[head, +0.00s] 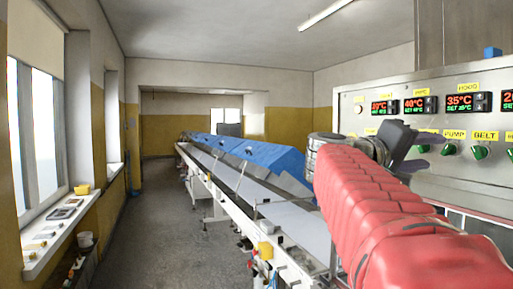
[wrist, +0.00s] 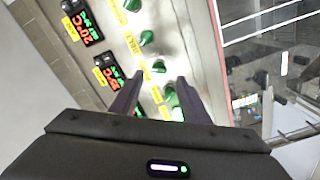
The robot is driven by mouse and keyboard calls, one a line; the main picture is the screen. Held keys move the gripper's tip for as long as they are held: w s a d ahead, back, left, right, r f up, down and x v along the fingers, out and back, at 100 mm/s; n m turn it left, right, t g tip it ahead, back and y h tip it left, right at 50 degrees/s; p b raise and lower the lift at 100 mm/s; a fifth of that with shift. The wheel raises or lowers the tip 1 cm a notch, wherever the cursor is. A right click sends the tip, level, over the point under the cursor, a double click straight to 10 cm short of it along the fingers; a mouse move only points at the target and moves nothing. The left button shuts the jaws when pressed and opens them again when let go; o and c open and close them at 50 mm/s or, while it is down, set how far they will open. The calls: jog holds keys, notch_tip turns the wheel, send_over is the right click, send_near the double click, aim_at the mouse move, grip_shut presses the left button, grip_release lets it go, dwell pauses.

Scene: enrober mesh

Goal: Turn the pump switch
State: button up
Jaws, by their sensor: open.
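The PUMP label (head: 455,134) is on the steel control panel at the right of the head view, with a green pump switch (head: 449,149) just below it. My gripper (head: 436,151) is in front of the panel, just left of that switch in the picture. In the wrist view my gripper (wrist: 160,77) is open, its two dark fingers pointing at a row of green knobs. One green knob (wrist: 158,66) shows between the fingertips, and another (wrist: 170,95) shows between the fingers. I cannot tell from the wrist view which is the pump switch, or whether a finger touches it.
The BELT knob (head: 479,152) sits close to the right of the pump switch. Lit temperature displays (head: 466,102) run above the knobs. A long conveyor with blue covers (head: 262,158) stands left of the panel. The aisle floor (head: 160,220) beside it is clear.

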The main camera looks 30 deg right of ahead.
aim_at(445, 151)
jog(key=shift+s+d, duration=0.15)
jog(key=shift+d, duration=0.85)
jog(key=shift+s+d, duration=0.2)
jog(key=shift+d, duration=0.8)
jog(key=shift+s+d, duration=0.15)
jog(key=shift+d, duration=0.85)
jog(key=shift+c, duration=0.2)
jog(key=c, duration=0.9)
jog(key=shift+a, duration=0.2)
jog(key=shift+c, duration=0.6)
jog(key=shift+d, duration=0.2)
jog(key=shift+n, duration=0.4)
jog(key=n, duration=1.1)
